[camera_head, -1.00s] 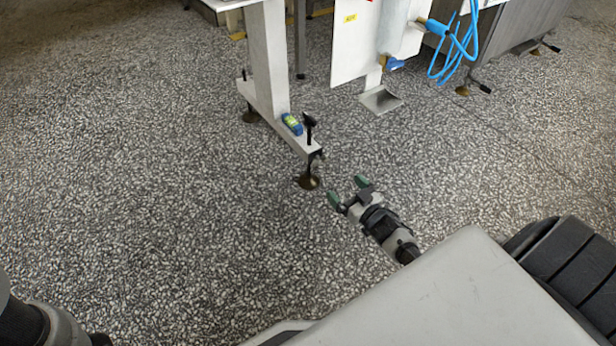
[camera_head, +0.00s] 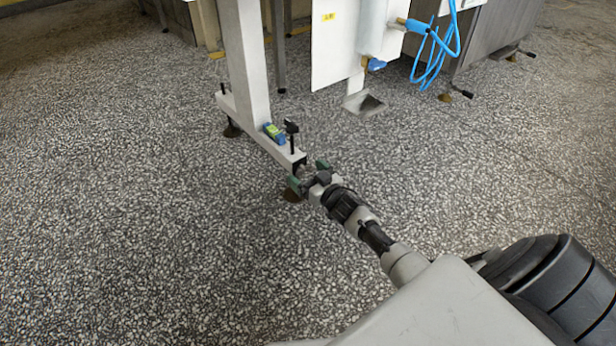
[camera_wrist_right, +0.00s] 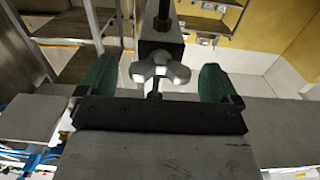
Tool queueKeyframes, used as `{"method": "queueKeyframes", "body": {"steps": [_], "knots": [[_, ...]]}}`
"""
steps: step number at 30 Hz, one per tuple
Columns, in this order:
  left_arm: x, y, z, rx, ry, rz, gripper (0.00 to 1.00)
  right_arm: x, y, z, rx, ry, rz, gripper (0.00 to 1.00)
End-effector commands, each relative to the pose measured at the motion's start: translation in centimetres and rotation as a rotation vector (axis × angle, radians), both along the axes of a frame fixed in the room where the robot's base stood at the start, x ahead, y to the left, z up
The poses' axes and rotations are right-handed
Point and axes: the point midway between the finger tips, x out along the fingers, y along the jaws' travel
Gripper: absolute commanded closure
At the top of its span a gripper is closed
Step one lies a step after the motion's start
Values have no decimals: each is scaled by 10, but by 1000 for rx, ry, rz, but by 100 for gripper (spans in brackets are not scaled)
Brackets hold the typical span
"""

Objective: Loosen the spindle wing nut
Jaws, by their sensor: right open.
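The spindle wing nut (camera_wrist_right: 160,68) is a pale, lobed knob on a dark threaded spindle (camera_wrist_right: 160,18) in the right wrist view. It shows between the two green fingertips of my right gripper (camera_wrist_right: 157,80), apparently touching neither. The gripper is open, one finger on each side. In the head view my right gripper (camera_head: 308,176) is at the near end of the machine's foot beam (camera_head: 262,143), just above the levelling foot (camera_head: 292,195). There the gripper hides the nut. The spindle's black top (camera_head: 291,127) stands above the beam. My left gripper is not in view.
A blue and green device (camera_head: 273,132) lies on the foot beam beside the spindle. A white post (camera_head: 244,60) rises from the beam. A white panel (camera_head: 335,45) and blue hoses (camera_head: 432,50) are at the back. The speckled floor (camera_head: 120,220) on the left is clear.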

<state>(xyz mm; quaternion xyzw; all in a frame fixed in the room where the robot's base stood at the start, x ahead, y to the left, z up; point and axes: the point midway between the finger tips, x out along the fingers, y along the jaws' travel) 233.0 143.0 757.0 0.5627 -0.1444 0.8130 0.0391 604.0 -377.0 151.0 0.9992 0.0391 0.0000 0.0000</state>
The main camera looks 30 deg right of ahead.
Motion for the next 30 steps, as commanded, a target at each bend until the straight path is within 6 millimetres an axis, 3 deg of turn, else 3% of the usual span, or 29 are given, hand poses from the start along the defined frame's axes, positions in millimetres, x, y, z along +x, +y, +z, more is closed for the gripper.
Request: {"method": "queueKeyframes", "body": {"steps": [4, 12, 14, 23, 30], "knots": [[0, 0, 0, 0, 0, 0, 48, 0, 0, 0, 0, 0, 0, 8], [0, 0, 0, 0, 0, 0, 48, 0, 0, 0, 0, 0, 0, 49], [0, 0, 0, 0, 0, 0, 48, 0, 0, 0, 0, 0, 0, 56], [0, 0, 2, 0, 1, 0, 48, -1, 0, 0, -42, -2, 0, 56], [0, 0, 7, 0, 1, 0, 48, -1, 1, 1, -184, -12, 0, 56]]}}
